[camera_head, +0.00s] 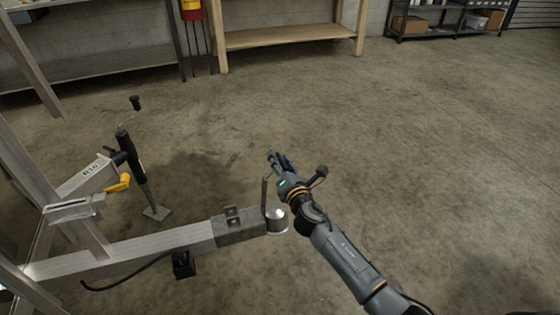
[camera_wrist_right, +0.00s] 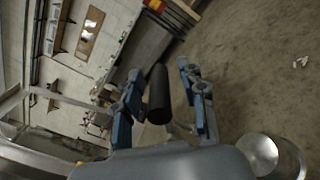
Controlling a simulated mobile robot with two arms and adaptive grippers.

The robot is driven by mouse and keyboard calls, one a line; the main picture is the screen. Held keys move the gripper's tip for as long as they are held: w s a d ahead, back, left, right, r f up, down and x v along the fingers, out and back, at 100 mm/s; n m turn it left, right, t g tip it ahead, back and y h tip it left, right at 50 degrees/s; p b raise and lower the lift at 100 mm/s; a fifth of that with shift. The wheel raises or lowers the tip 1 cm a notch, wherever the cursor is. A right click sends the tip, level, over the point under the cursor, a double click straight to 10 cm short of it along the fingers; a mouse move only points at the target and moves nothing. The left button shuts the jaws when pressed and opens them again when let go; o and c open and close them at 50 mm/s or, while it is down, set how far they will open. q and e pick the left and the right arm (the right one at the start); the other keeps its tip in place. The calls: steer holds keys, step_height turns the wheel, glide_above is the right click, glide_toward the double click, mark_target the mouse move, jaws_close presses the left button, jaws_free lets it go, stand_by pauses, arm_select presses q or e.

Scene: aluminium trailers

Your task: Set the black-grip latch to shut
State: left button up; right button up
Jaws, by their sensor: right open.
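The trailer coupler (camera_head: 240,228) is at the front end of the aluminium drawbar, with a rounded silver nose (camera_head: 277,219). Its latch lever (camera_head: 264,192) stands upright. The latch's black grip (camera_wrist_right: 158,95) is a dark cylinder in the right wrist view, lying in the gap between my right gripper's fingers. My right gripper (camera_head: 273,160) is at the lever's top, just above the coupler. Its two blue-grey fingers (camera_wrist_right: 160,103) are apart, one each side of the grip; contact is not clear. In the head view the gripper hides most of the grip. My left gripper is out of view.
A black jack (camera_head: 132,158) with a crank knob stands left of the coupler, beside a yellow handle (camera_head: 119,183). A black cable (camera_head: 125,280) hangs under the drawbar (camera_head: 130,256). A wooden bench (camera_head: 290,37) and shelves stand behind. The floor to the right is clear.

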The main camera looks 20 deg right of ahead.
jaws_close()
steer(key=shift+a, duration=0.1)
